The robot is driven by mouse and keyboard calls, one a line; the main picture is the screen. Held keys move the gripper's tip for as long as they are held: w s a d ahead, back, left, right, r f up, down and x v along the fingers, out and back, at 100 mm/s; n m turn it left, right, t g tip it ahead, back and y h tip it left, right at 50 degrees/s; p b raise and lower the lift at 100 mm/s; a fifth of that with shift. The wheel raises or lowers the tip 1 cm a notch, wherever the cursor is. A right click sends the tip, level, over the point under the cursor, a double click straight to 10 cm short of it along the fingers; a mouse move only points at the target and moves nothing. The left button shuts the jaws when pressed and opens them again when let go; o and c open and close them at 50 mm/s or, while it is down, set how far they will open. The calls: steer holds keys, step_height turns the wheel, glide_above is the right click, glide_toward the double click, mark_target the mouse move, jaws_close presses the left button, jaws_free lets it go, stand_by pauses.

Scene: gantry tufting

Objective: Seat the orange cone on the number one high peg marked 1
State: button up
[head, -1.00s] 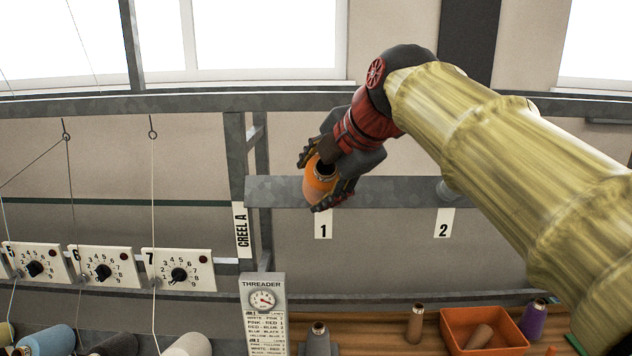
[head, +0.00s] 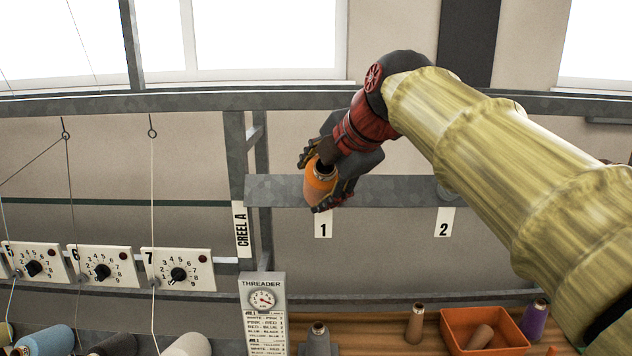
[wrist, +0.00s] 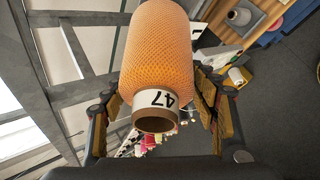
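The orange cone (head: 319,184) is held in my gripper (head: 325,180) in front of the grey rail, just above the label marked 1 (head: 323,224). In the wrist view the orange cone (wrist: 158,50) lies between the fingers of my gripper (wrist: 155,105), its brown tube end, tagged 47, toward the camera. The fingers flank the cone on both sides. Peg 1 itself is hidden behind the cone and gripper, so I cannot tell whether the cone is on it. The label marked 2 (head: 445,222) hangs further right, below a peg partly covered by my arm.
The grey rail (head: 400,190) carries the labels beside the CREEL A post (head: 240,228). Below are a threader panel (head: 263,300), a wooden shelf (head: 385,325) and an orange bin (head: 507,327) holding a brown tube. Numbered dial plates (head: 178,268) and hanging yarns are at left.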

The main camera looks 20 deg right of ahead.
steer(key=o, duration=0.4)
steer(key=shift+o, duration=0.2)
steer(key=shift+s+r, duration=0.1)
